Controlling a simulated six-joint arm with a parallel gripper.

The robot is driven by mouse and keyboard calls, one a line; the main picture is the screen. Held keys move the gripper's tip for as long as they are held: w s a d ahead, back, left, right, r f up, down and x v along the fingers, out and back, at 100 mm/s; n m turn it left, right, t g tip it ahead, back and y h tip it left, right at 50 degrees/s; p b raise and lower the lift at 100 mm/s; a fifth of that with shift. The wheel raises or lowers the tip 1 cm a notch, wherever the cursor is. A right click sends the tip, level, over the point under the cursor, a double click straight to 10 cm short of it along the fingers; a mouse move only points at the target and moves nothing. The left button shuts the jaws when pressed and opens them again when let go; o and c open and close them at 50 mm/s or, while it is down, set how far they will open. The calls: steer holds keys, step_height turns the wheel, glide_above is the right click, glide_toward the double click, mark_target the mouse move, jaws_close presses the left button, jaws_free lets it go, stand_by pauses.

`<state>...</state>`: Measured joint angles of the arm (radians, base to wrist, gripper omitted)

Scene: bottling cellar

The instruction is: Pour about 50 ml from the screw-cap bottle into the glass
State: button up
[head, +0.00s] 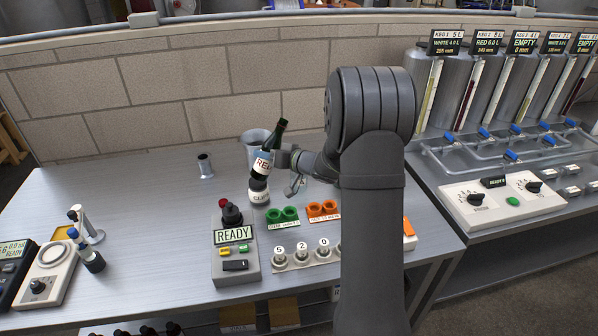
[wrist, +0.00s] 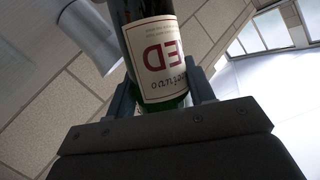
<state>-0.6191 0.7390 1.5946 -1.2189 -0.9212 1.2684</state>
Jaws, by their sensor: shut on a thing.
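A dark green bottle (head: 272,145) with a pale label reading "RE…" is held by my gripper (head: 284,160) in the head view. It leans, with its neck up and to the right. Its lower end is just above or on a white-and-black piece marked "CL…" (head: 259,192); I cannot tell if they touch. In the wrist view the bottle (wrist: 155,45) stands between the two fingers of my gripper (wrist: 163,92), its label upside down. Whether it has a cap on is too small to tell. I cannot make out a glass for certain.
The table's left middle is clear.

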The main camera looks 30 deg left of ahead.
mark_target(269, 172)
steer(key=shift+f+m+g+y, duration=0.3)
steer(key=shift+m+y, duration=0.1)
steer(key=shift+m, duration=0.4)
steer(key=shift+s+a+f+m+y, duration=0.25)
steer(key=shift+s+m+y, duration=0.1)
steer(key=shift+m, duration=0.25)
steer(key=shift+s+a+f+m+y, duration=0.1)
steer(key=shift+s+f+m+y, duration=0.1)
steer(key=shift+s+m+y, duration=0.3)
steer(key=shift+s+a+f+m+y, duration=0.1)
steer(key=shift+f+m+y, duration=0.1)
steer(key=shift+f+m, duration=0.4)
steer(key=shift+s+a+f+m+y, duration=0.15)
steer(key=shift+f+m, duration=0.25)
steer(key=shift+f, duration=0.25)
steer(key=shift+s+r+m+y, duration=0.1)
steer(key=shift+r+m+y, duration=0.15)
steer(key=shift+m, duration=0.55)
steer(key=shift+w+m+y, duration=0.25)
steer(key=shift+m+y, duration=0.1)
steer(key=shift+m, duration=0.25)
steer(key=shift+d, duration=0.1)
steer(key=shift+r+m+t+y, duration=0.15)
steer(key=shift+m+t+y, duration=0.3)
steer(key=shift+m, duration=0.75)
steer(key=shift+w+f+m+t, duration=0.1)
steer(key=shift+f+m+t, duration=0.15)
steer(key=shift+m, duration=0.15)
steer(key=shift+s, duration=0.25)
